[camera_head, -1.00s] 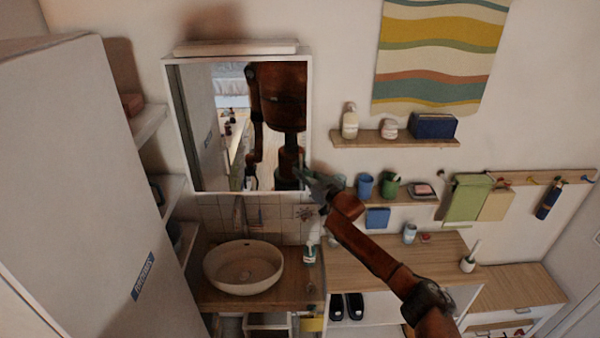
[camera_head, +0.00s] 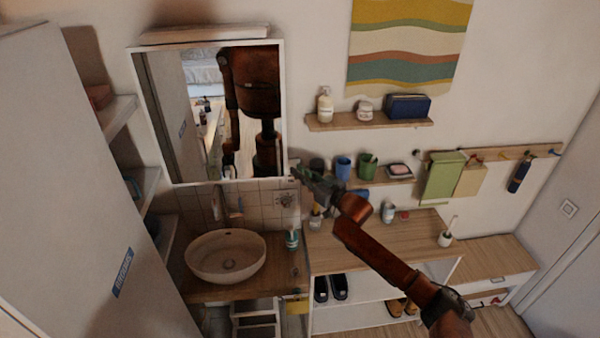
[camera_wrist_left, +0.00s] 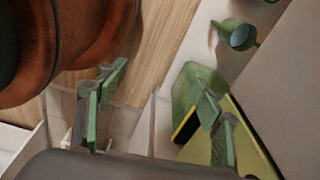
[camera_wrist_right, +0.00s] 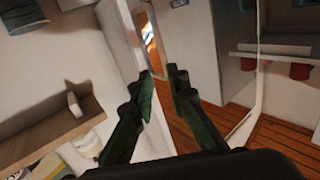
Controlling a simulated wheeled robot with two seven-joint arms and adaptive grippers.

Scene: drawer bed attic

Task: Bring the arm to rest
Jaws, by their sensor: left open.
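My right arm is orange-brown and comes in from the lower right of the head view. Its dark gripper (camera_head: 302,174) shows in front of the wall beside the mirror's lower right corner. In the right wrist view, its two dark green fingers (camera_wrist_right: 163,78) stand apart with nothing between them. My left gripper does not show directly in the head view. In the left wrist view, the green fingers of the left gripper (camera_wrist_left: 158,92) are wide apart and empty. A rounded orange-brown part of my own body is close to its left side.
A mirror (camera_head: 202,115) hangs above a round basin (camera_head: 225,256). Wall shelves (camera_head: 370,124) with bottles and cups are close to the right gripper. A wooden counter (camera_head: 375,238) lies below. A tall pale cabinet (camera_head: 60,180) stands at the left.

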